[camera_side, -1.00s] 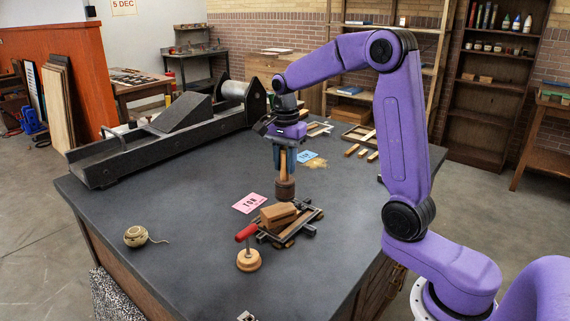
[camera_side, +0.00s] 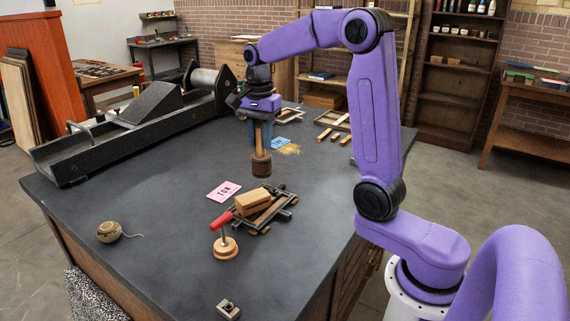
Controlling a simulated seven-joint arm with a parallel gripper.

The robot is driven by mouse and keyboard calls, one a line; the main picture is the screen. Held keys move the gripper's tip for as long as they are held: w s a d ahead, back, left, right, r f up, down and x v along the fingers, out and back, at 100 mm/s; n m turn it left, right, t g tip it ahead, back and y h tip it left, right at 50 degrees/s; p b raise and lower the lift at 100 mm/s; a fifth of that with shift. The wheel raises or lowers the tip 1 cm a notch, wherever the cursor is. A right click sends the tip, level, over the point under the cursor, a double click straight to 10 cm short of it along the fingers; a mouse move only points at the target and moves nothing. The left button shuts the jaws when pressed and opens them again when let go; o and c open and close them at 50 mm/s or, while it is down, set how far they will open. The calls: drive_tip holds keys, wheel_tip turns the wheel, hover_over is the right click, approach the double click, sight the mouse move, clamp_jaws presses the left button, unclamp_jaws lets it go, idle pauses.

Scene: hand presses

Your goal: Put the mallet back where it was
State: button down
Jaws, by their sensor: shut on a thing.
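The mallet (camera_side: 261,163) has a pale wooden handle and a dark brown cylindrical head. It hangs upright, head down, beneath my gripper (camera_side: 259,124). My gripper is shut on the upper part of the handle, and its fingers partly hide the handle. The head appears to be a little above the dark worktop (camera_side: 150,220), behind the wooden blocks (camera_side: 252,200) and to the right of the pink card (camera_side: 223,191). I cannot tell the exact gap below the head.
The blocks lie on a dark metal frame (camera_side: 288,200). A blue card (camera_side: 283,144) and sawdust lie behind the mallet. A long black press (camera_side: 120,130) fills the back left. A twine ball (camera_side: 109,232) sits front left.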

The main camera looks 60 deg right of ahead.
drive_tip(key=s+d, duration=0.3)
drive_tip(key=s, duration=0.8)
drive_tip(key=s+d, duration=0.3)
drive_tip(key=s, duration=0.9)
drive_tip(key=w+d+f, duration=0.7)
drive_tip(key=w+f, duration=0.5)
drive_tip(key=shift+d+f, duration=0.2)
drive_tip(key=shift+f, duration=0.2)
drive_tip(key=c, duration=0.9)
unclamp_jaws()
drive_tip(key=shift+r, duration=0.1)
